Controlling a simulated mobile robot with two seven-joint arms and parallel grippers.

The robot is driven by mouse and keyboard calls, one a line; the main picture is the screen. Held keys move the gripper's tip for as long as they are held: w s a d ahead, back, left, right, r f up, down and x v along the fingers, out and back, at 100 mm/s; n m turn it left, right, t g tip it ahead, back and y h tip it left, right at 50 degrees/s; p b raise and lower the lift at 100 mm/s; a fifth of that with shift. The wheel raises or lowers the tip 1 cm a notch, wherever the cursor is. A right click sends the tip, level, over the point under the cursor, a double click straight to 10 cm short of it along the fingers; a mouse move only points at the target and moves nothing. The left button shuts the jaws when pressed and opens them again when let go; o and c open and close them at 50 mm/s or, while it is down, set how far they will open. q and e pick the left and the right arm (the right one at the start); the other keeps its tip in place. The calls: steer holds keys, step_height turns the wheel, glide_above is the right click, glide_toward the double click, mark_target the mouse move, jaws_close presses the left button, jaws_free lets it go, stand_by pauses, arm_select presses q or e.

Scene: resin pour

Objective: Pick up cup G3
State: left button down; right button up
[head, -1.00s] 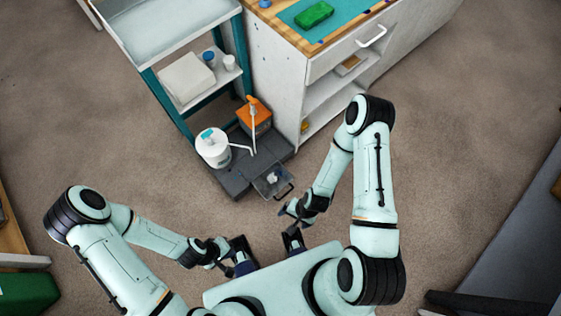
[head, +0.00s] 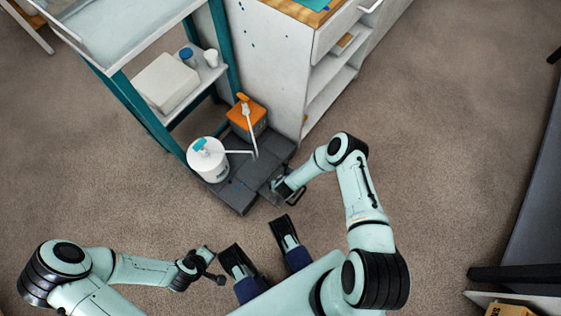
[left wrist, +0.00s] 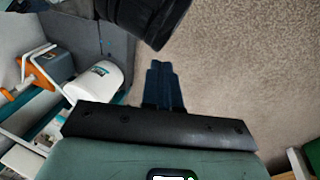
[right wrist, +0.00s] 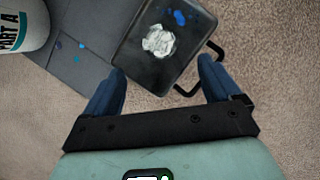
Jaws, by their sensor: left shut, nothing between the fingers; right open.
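No label G3 can be read in any view. In the head view the right gripper (head: 280,187) covers most of the tray. A small white cup (head: 211,57) stands on the cart's shelf. My left gripper (left wrist: 163,82) is shut and empty, over the floor in the head view (head: 212,266).
A white pump container (head: 209,165) and an orange-topped container (head: 246,118) stand on a dark grey base (head: 240,193). A blue-lidded jar (head: 187,58) and a white block (head: 166,82) are on the cart's shelf. A white cabinet (head: 278,60) stands behind.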

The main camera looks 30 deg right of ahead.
arm_select(q)
steer(key=w+a+f+t+b, duration=0.1)
steer(key=w+a+f+b, duration=0.1)
steer(key=w, duration=0.1)
arm_select(e)
steer(key=x, duration=0.4)
steer(key=shift+w+f, duration=0.15)
steer(key=shift+f, duration=0.15)
steer(key=shift+w+f, duration=0.1)
steer(key=shift+f, duration=0.05)
steer(key=b+x, duration=0.1)
steer(key=x, duration=0.1)
steer(key=b+x, duration=0.1)
steer(key=x, duration=0.1)
steer(key=shift+w+d+f+b, duration=0.2)
steer(key=shift+w+f+b, duration=0.05)
steer(key=shift+w+b, duration=0.1)
arm_select(q)
steer(key=s+f+g, duration=0.2)
steer(key=s+f, duration=0.3)
steer(key=shift+s+a+f+n, duration=0.2)
steer(key=shift+a+f+n, duration=0.1)
steer(key=shift+a+f, duration=0.1)
arm_select(e)
steer(key=c, duration=1.1)
